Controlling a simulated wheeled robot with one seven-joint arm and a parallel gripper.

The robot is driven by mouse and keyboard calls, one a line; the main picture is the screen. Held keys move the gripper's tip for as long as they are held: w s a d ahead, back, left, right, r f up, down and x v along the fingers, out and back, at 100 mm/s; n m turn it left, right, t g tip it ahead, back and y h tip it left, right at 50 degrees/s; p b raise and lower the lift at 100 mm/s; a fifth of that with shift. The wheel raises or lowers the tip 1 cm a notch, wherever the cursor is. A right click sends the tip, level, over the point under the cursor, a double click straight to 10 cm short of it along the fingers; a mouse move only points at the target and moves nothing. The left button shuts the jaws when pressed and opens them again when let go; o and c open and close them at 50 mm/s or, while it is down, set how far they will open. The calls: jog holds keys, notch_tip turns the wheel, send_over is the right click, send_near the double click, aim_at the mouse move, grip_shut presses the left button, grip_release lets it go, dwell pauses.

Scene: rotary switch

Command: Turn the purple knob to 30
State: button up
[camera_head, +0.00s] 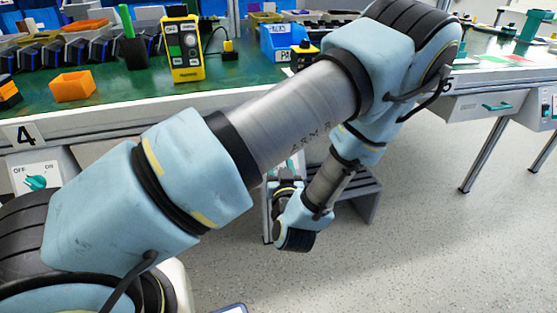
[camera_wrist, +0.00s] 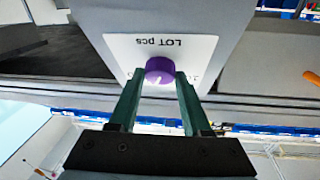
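The purple knob (camera_wrist: 159,70) sits on a white label plate (camera_wrist: 196,48) marked "LOT pcs", which appears upside down in the wrist view. My gripper (camera_wrist: 159,78) is open, its two green fingers pointing at the plate, one on each side of the knob. A narrow gap seems to show between each fingertip and the knob; contact is hard to tell. The knob's pointer and most of the scale numbers are hidden or too small to read. In the head view, my arm hides the knob and the fingers.
A green OFF/ON switch (camera_head: 37,182) is on the bench front at left. The green bench top (camera_head: 130,80) carries an orange bin (camera_head: 72,86), a yellow handheld device (camera_head: 183,50) and blue bins (camera_head: 283,40). The grey floor (camera_head: 430,220) at right is clear.

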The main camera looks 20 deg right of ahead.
jog(key=o, duration=0.4)
jog(key=shift+o, duration=0.2)
jog(key=v, duration=1)
jog(key=shift+s+a, duration=0.15)
jog(key=shift+s, duration=0.25)
